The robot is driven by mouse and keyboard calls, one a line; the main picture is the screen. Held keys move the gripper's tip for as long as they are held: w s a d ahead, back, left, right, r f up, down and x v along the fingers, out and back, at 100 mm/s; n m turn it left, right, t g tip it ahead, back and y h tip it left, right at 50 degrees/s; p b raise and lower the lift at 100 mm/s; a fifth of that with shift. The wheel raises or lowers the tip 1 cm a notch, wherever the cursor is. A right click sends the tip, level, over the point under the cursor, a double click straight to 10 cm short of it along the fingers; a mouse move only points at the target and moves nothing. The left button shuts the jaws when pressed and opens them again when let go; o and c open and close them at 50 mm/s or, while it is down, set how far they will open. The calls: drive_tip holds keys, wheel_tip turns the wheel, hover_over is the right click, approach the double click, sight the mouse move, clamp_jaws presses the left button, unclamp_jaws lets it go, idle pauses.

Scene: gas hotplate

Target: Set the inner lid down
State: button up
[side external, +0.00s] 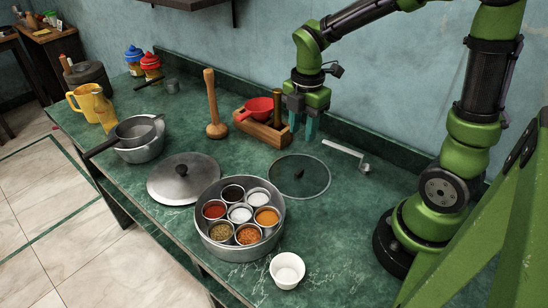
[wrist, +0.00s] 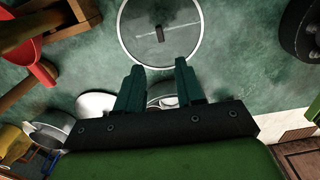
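The inner lid, a clear round glass lid with a thin rim and a small dark knob (side external: 313,184), lies flat on the green counter, just behind the spice tin and apart from it. It also shows at the top of the wrist view (wrist: 180,28). The round metal spice tin (side external: 234,257) is uncovered and holds several cups of spices.
A metal lid with a dark knob (side external: 170,184) lies left of the tin. A white cup (side external: 287,283) stands in front.

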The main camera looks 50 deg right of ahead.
drive_tip(key=s+a+r+m+t+y, duration=0.1)
drive_tip(key=s+a+r+m+t, duration=0.2)
drive_tip(key=m, duration=0.7)
drive_tip(key=s+a+r+m+t+y, duration=0.1)
drive_tip(key=s+a+r+m+t, duration=0.2)
drive_tip(key=r+m, duration=0.5)
drive_tip(key=s+m+t, duration=0.1)
drive_tip(key=s+m, duration=0.1)
drive_tip(key=m, duration=0.1)
drive_tip(key=shift+m, duration=0.3)
